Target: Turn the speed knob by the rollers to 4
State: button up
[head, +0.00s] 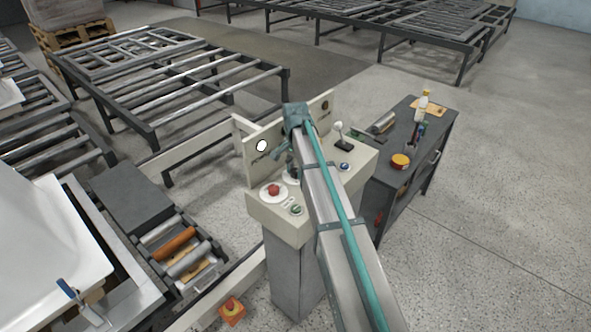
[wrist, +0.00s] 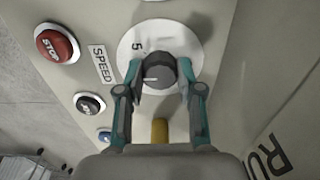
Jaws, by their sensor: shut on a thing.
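The speed knob (wrist: 159,71) is a dark grey round knob on a white dial plate (wrist: 190,40). A short white line on the knob points to the left in the wrist view. A "5" shows at the dial's upper left, and no other number is readable. The label "SPEED" (wrist: 102,64) is beside the dial. My gripper (wrist: 160,77) has one finger on each side of the knob and is shut on it. In the head view my gripper (head: 290,162) is over the pale control console (head: 258,207), and my arm hides most of the knob.
A red STOP button (wrist: 55,44) and a black button (wrist: 89,104) are left of the dial. In the head view, rollers (head: 178,247) are left of the console. A dark cabinet (head: 425,128) with a bottle and yellow tape on top stands close at right.

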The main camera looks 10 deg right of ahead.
aim_at(295, 170)
jog(key=o, duration=1.2)
jog(key=shift+c, duration=0.2)
notch_tip(295, 170, up, 12)
